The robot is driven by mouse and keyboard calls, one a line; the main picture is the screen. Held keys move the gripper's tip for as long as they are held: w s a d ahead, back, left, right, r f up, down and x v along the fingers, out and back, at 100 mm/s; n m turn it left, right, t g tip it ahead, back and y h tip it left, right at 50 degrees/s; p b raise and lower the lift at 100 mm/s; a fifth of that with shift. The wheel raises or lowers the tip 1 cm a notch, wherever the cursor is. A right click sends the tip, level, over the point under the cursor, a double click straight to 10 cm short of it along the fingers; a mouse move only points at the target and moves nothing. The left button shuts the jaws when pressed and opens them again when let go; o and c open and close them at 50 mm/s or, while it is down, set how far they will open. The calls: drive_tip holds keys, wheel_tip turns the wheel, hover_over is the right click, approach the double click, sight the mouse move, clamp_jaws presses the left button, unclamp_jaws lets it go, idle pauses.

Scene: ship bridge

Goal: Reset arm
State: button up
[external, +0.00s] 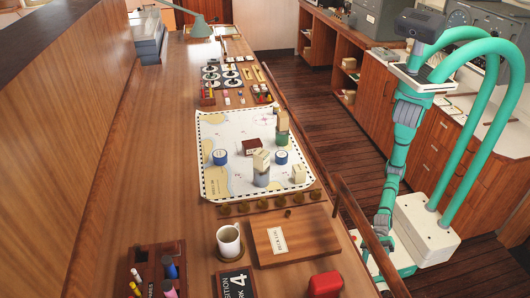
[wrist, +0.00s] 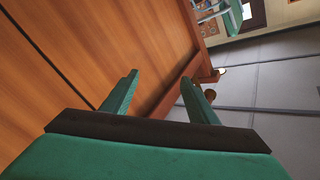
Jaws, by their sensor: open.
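In the wrist view my gripper (wrist: 160,78) shows two green fingers spread well apart. Nothing is between them. Brown wood panelling or a wood surface lies beyond the fingertips, and a grey panelled surface is at the right. In the external view my green and grey arm (external: 408,112) stands upright at the right, over my white base. It is beyond the long wooden table (external: 140,215), on the aisle side. I cannot clearly make out the gripper fingers in that view.
A chart (external: 215,130) on the table bears blue tape rolls and blocks. A mug (external: 229,241), a wooden box (external: 290,237) and a red object (external: 326,285) stand nearer. A wooden rail (external: 358,217) edges the table. Cabinets (external: 440,148) line the right; dark floor (external: 335,135) between is clear.

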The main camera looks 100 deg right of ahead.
drive_tip(key=s+d+f+m+t+h, duration=0.1)
drive_tip(key=s+d+f+m+h, duration=0.2)
drive_tip(key=d, duration=1)
drive_tip(key=s+d+f+m+t+h, duration=0.1)
drive_tip(key=s+d+f+h, duration=0.3)
drive_tip(key=d, duration=0.9)
drive_tip(key=s+d+r+t+h, duration=0.1)
drive_tip(key=s+d+r+h, duration=0.1)
drive_tip(key=d+r, duration=0.3)
drive_tip(key=s+d+r+t+h, duration=0.1)
drive_tip(key=s+d+r+h, duration=0.2)
drive_tip(key=d, duration=0.7)
wheel_tip(320, 180, up, 2)
drive_tip(key=h, duration=0.2)
drive_tip(key=shift+s+d+n+h, duration=0.25)
drive_tip(key=shift+d+n+h, duration=0.05)
drive_tip(key=shift+d+n, duration=0.1)
drive_tip(key=shift+o, duration=0.3)
drive_tip(key=shift+r, duration=0.1)
